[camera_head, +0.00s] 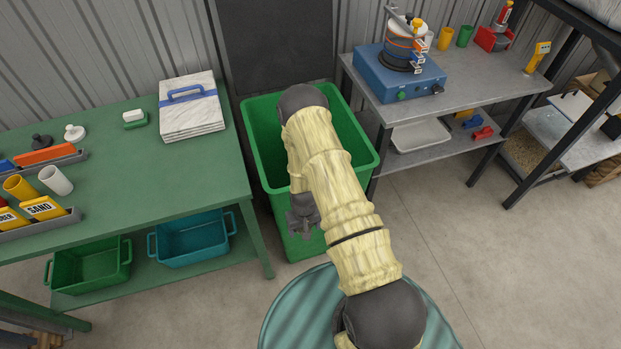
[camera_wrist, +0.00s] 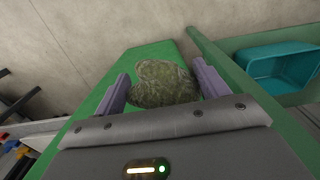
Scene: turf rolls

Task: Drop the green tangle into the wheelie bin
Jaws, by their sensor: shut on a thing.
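The green tangle (camera_wrist: 166,83) is a mossy, rounded clump in the wrist view. It sits between the two fingers of my gripper (camera_wrist: 160,88), which is shut on it. In the head view my gripper (camera_head: 303,222) shows as a small dark shape by the front of the wheelie bin (camera_head: 293,248); the tangle cannot be made out there. The bin is tall, green and open at the top, standing between the two benches. My arm covers part of its opening. Its green wall (camera_wrist: 150,52) shows behind the tangle in the wrist view.
A green bench (camera_head: 120,180) stands left of the bin, with a teal crate (camera_head: 196,240) and a green crate (camera_head: 90,266) on its lower shelf. A grey bench (camera_head: 470,75) with a blue machine (camera_head: 399,78) stands right. Floor at the right front is clear.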

